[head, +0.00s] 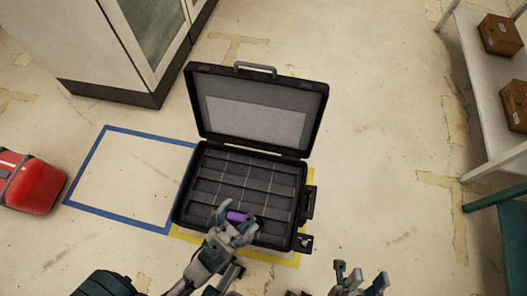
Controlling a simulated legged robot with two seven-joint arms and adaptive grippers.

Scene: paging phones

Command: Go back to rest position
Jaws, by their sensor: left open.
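An open black case (247,242) lies on the floor in the middle of the head view, its lid raised at the back. Its grey inside is split into several slots. A small purple object (237,216), probably a phone, shows in the front part of the case. My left gripper (235,219) is over the front of the case, its fingers apart around or just above the purple object and partly hiding it. Whether they touch it is unclear. My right gripper (363,276) is at the bottom edge, right of the case, with fingers apart and nothing visible between them.
The case stands on a yellow floor outline (283,260). A blue taped square (99,133) to its left is empty. A red case (32,184) lies at the far left. A white cabinet (110,50) stands behind. A shelf (470,70) with brown boxes (499,35) is at right.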

